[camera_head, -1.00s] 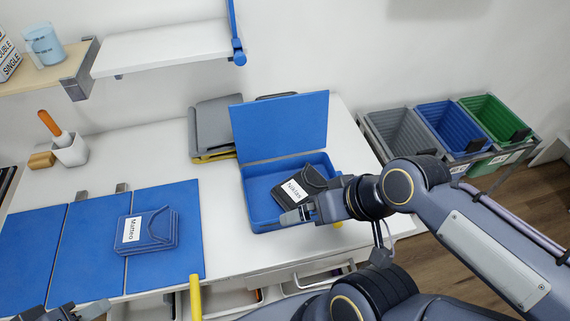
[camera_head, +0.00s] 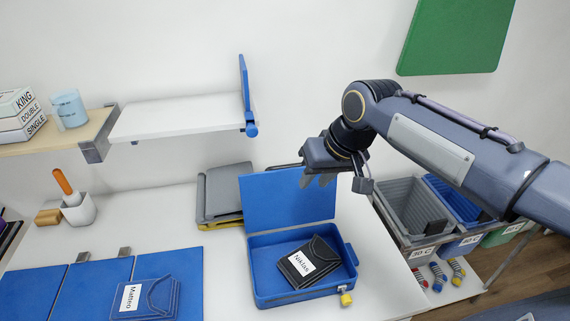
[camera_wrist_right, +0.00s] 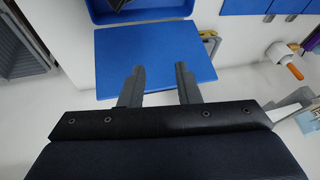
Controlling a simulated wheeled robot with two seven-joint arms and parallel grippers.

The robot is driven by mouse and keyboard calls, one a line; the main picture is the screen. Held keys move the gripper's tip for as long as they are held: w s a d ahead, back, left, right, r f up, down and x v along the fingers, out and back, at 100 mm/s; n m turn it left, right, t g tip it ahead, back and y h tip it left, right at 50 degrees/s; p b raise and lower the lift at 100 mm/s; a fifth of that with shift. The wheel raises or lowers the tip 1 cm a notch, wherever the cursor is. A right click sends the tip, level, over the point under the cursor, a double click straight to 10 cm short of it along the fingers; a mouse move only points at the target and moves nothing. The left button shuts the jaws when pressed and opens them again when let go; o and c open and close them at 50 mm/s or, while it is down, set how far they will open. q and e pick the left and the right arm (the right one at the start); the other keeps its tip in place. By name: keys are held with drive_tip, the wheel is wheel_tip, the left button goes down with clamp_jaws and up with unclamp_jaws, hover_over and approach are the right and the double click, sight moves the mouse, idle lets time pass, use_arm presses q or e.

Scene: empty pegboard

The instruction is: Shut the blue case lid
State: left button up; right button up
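The blue case (camera_head: 262,294) stands open on the white table, its lid (camera_head: 285,198) raised upright at the back. A dark wallet labelled Niklas (camera_head: 310,262) lies inside it. My right gripper (camera_head: 318,181) is at the upper right edge of the lid, fingers pointing down. In the right wrist view the two fingers of my right gripper (camera_wrist_right: 160,75) are apart with nothing between them, over the blue lid (camera_wrist_right: 155,52). I cannot tell whether they touch the lid. My left gripper is not in view.
A blue wallet labelled Matteo (camera_head: 150,298) lies on blue mats (camera_head: 90,285) at the left. Grey and yellow cases (camera_head: 222,190) stand behind the lid. A white shelf (camera_head: 180,116) hangs above. Bins (camera_head: 415,210) stand to the right.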

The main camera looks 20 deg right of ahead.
drive_tip(key=shift+h, duration=0.7)
drive_tip(key=w, duration=0.3)
drive_tip(key=w+r, duration=0.1)
drive_tip(key=w, duration=0.2)
drive_tip(key=w+d+r, duration=0.1)
drive_tip(key=w, duration=0.2)
drive_tip(key=shift+w+d, duration=0.1)
drive_tip(key=shift+w, duration=0.3)
drive_tip(key=c, duration=0.5)
drive_tip(key=shift+m+g+h, duration=0.4)
drive_tip(key=shift+m+h, duration=0.2)
drive_tip(key=shift+h, duration=0.1)
drive_tip(key=w, duration=0.8)
drive_tip(key=shift+w+d, duration=0.15)
drive_tip(key=shift+w, duration=0.25)
clamp_jaws()
wheel_tip(320, 180, down, 10)
drive_tip(key=p, duration=0.1)
drive_tip(key=shift+s+r+p, duration=0.2)
drive_tip(key=shift+r+p, duration=0.05)
drive_tip(key=shift+p, duration=0.05)
